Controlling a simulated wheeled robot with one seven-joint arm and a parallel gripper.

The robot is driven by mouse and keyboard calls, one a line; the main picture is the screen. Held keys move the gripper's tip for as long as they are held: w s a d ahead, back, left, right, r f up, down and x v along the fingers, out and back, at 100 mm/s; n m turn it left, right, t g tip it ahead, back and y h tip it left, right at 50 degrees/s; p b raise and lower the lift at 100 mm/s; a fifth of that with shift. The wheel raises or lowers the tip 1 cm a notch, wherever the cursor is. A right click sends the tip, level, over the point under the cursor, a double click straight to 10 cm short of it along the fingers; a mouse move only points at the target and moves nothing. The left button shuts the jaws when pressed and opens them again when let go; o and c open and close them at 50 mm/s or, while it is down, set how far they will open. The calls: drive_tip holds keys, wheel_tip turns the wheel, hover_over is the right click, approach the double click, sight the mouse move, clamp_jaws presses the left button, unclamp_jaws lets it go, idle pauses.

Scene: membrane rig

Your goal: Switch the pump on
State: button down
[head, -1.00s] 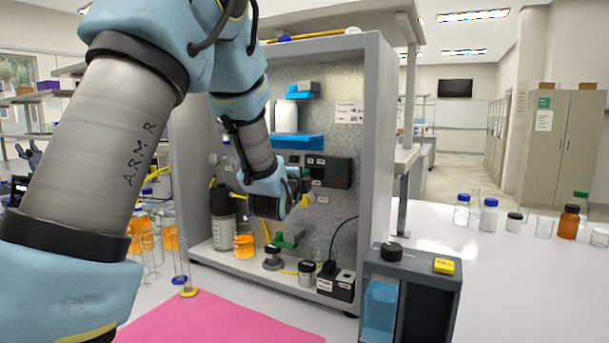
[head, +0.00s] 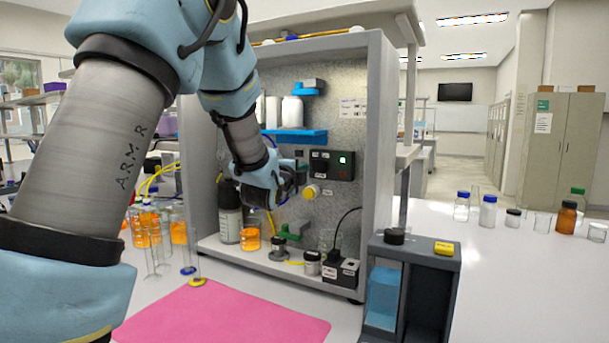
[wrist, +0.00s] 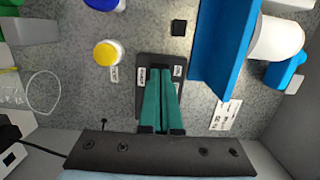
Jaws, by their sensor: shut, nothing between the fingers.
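A dark control panel (head: 332,172) is mounted on the rig's grey back wall (head: 345,85). A small green light (head: 342,160) glows at its right side. In the wrist view the dark panel (wrist: 142,62) carries white labels too small to read. My gripper (head: 300,178) is at the panel's lower left in the head view. In the wrist view its green fingers (wrist: 162,74) are shut together, empty, with their tips over the panel and hiding part of it. I cannot tell whether the tips touch it. The switch itself is not clearly visible.
A yellow-faced round fitting (head: 311,192) sits just below the panel. A blue shelf (head: 300,136) with white bottles is above left. Bottles and jars stand on the rig's floor. A grey stand (head: 412,262) is at front right. The pink mat (head: 225,318) is bare.

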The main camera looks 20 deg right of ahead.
drive_tip(key=s+a+b, duration=0.4)
drive_tip(key=a, duration=0.5)
drive_tip(key=shift+s+a, duration=0.2)
drive_tip(key=shift+s, duration=0.2)
drive_tip(key=a+f+n+g+y, duration=0.3)
drive_tip(key=a+f+n+y, duration=0.5)
drive_tip(key=a+f+n, duration=0.65)
drive_tip(key=s+a+f+n+g+y, duration=0.2)
drive_tip(key=s+a+f+n+g, duration=0.2)
drive_tip(key=s+a, duration=0.4)
drive_tip(key=s+a+f+n+g+y, duration=0.2)
drive_tip(key=s+a+f+n+g, duration=0.2)
drive_tip(key=s+a+f+n, duration=0.3)
drive_tip(key=shift+s+a+g, duration=0.3)
drive_tip(key=shift+s+a, duration=0.1)
drive_tip(key=shift+s, duration=0.65)
